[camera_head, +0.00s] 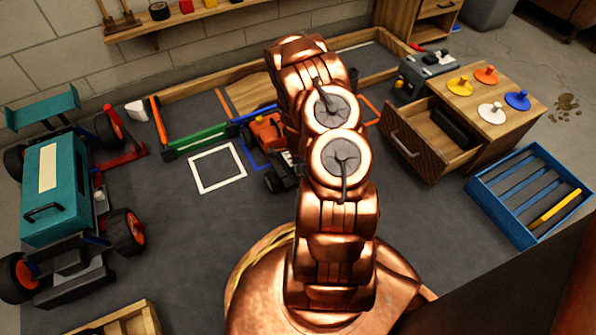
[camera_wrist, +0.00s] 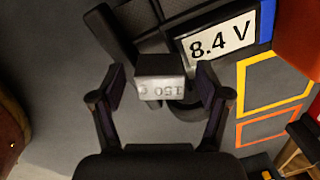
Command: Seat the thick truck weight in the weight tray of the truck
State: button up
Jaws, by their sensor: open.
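The thick truck weight (camera_wrist: 160,76) is a grey metal block marked "150 g", upside down in the wrist view. It is between the two fingers of my gripper (camera_wrist: 161,84), which is open, with a gap at each side. The black truck (camera_wrist: 150,30) with an "8.4 V" label (camera_wrist: 220,36) is beneath and behind the weight. Whether the weight rests in the weight tray cannot be told. In the head view the truck (camera_head: 270,135) is orange and black, partly hidden by my arm. My gripper is hidden there.
A large teal vehicle (camera_head: 55,190) stands at the left. At the right are an open wooden drawer (camera_head: 425,148), a cabinet top with coloured knobbed discs (camera_head: 490,107) and a blue tray (camera_head: 530,190). Coloured barriers (camera_head: 195,143) and a white floor outline (camera_head: 217,168) are left of the truck.

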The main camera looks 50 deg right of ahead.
grip_shut()
dwell(0.7)
jog(key=shift+r, duration=0.15)
